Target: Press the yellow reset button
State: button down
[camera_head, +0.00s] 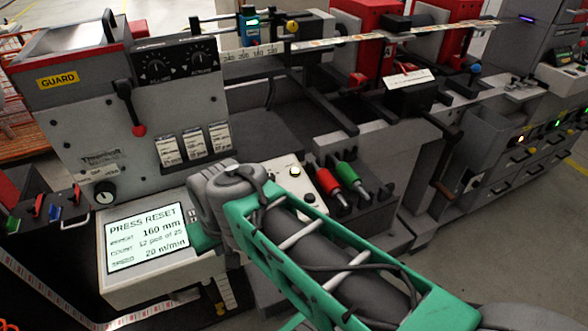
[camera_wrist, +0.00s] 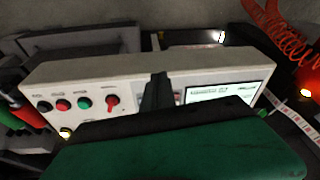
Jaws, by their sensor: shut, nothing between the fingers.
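The pale control panel (camera_head: 160,285) has a lit screen (camera_head: 146,236) reading "PRESS RESET"; the screen also shows in the wrist view (camera_wrist: 222,92). I cannot make out the yellow reset button for certain in either view. My gripper (camera_wrist: 157,88) is shut and empty. In the wrist view its dark fingers are over the panel between the screen and a red rotary knob (camera_wrist: 112,101), hiding that part of the face. I cannot tell whether the tips touch it. In the head view my arm covers the panel's middle and hides the fingertips.
Black (camera_wrist: 44,106), red (camera_wrist: 62,104) and green (camera_wrist: 85,103) buttons sit left of the knob in the wrist view. Red-handled (camera_head: 327,181) and green-handled (camera_head: 347,173) tools stand right of my arm. A lever with a red knob (camera_head: 139,130) hangs above the panel.

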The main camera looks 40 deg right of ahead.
jog(key=w+d+r+m+t+p, duration=0.1)
jog(key=w+d+r+m+p, duration=0.25)
jog(key=d+m, duration=0.25)
jog(key=w+d+r+m+t+p, duration=0.2)
jog(key=w+d+m+p, duration=0.1)
jog(key=w+d+m, duration=0.25)
jog(key=d+r+m+t+p, duration=0.1)
jog(key=d+m+t+p, duration=0.1)
jog(key=d+m, duration=0.5)
jog(key=s+d+r+m+t+h+p, duration=0.1)
jog(key=d+r+m+t+p, duration=0.1)
jog(key=d+m, duration=0.6)
jog(key=d+p, duration=0.1)
jog(key=d, duration=0.2)
jog(key=shift+s+d+r, duration=0.15)
jog(key=shift+s+d, duration=0.05)
jog(key=b, duration=0.7)
send_over(295, 171)
jog(key=s, duration=0.2)
notch_tip(295, 171, down, 7)
jog(key=shift+a+r, duration=0.1)
jog(key=shift+w+f+b, duration=0.25)
jog(key=shift+f+b, duration=0.2)
jog(key=shift+f, duration=0.5)
